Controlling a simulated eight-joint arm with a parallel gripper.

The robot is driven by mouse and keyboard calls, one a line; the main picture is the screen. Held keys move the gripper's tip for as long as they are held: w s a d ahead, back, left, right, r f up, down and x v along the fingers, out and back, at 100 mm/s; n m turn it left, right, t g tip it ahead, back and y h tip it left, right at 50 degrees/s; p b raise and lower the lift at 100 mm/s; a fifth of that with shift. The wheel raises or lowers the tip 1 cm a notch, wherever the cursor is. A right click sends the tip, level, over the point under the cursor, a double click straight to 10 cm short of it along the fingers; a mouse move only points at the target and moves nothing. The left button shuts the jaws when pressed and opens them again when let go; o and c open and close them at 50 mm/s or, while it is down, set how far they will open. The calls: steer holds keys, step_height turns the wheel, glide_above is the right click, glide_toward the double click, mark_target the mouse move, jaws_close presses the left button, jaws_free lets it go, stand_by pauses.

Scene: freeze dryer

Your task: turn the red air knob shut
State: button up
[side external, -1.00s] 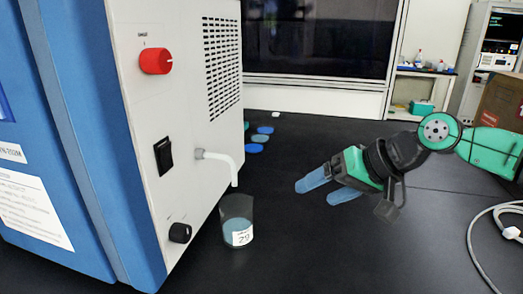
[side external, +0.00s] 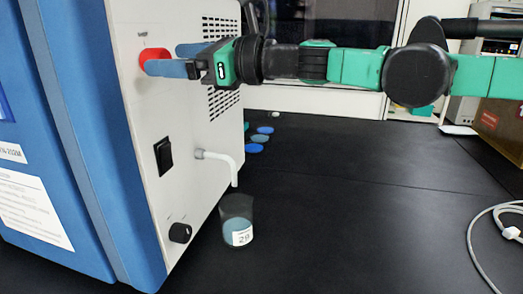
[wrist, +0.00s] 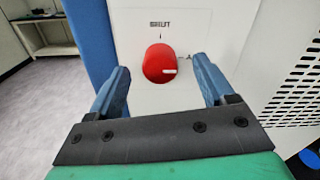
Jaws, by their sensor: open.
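The red air knob (side external: 154,55) is on the white side panel of the freeze dryer, near its top. In the wrist view the knob (wrist: 158,64) sits between my two blue fingers, with a gap on each side. Its white pointer mark points to the right, toward a small printed letter. A label that seems to read "SHUT" is printed above it with a small tick. My gripper (side external: 175,59) is open and level in front of the panel, with its fingertips at the knob. In the side view the near finger hides part of the knob.
Below the knob are a black rocker switch (side external: 164,156), a bent white outlet tube (side external: 222,160) and a small black knob (side external: 180,232). A beaker (side external: 237,220) labelled 29 stands under the tube. Blue and green discs (side external: 258,138) lie behind. The dark table on the right is mostly clear.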

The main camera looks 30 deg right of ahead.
steer(key=shift+w+a, duration=0.45)
steer(key=shift+a, duration=0.05)
jaws_close()
